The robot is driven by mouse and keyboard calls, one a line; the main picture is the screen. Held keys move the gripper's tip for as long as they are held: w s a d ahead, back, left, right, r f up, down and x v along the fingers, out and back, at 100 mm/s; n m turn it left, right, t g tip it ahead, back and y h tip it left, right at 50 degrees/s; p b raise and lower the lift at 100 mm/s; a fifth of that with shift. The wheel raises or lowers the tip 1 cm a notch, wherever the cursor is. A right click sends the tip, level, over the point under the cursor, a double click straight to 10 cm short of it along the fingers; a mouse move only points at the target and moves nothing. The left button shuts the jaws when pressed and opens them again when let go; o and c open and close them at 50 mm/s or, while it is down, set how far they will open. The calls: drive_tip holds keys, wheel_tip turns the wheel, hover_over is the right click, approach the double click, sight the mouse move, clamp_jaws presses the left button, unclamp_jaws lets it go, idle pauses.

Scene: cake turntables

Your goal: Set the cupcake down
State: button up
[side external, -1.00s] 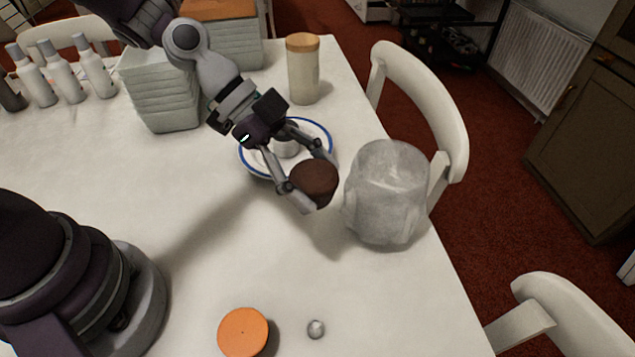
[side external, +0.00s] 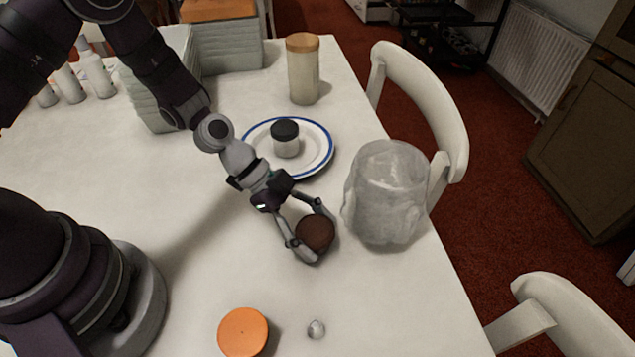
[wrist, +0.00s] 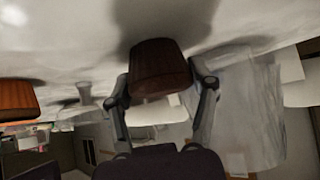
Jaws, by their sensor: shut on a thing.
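The brown cupcake (side external: 315,233) is between the fingers of my gripper (side external: 309,236), which is shut on it. In the side view they are over the front-right part of the white table (side external: 200,265), left of a translucent container. The wrist view also shows the cupcake (wrist: 160,70), with one finger on each side of my gripper (wrist: 163,85). A dark shadow lies on the table by the cupcake. Whether its base touches the table, I cannot tell.
The translucent container (side external: 388,195) stands close right of the cupcake. A blue-rimmed plate (side external: 318,155) with a dark-lidded jar (side external: 286,138) is behind. The table's middle left is clear.

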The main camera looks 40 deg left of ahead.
drive_tip(key=o, duration=1.1)
drive_tip(key=shift+o, duration=0.2)
drive_tip(key=shift+r, duration=0.15)
drive_tip(key=s+a+r+n+t+y, duration=0.2)
drive_tip(key=s+a+r+n+y, duration=0.2)
drive_tip(key=a+r+n, duration=0.4)
drive_tip(key=s+a+r+n+t+y, duration=0.1)
drive_tip(key=s+a+r+n+y, duration=0.3)
drive_tip(key=a+r+n, duration=0.3)
wheel_tip(320, 180, up, 5)
drive_tip(key=shift+s+a+f+n+t+y, duration=0.15)
drive_tip(key=shift+a+n+t+y, duration=0.25)
drive_tip(key=shift+a, duration=0.2)
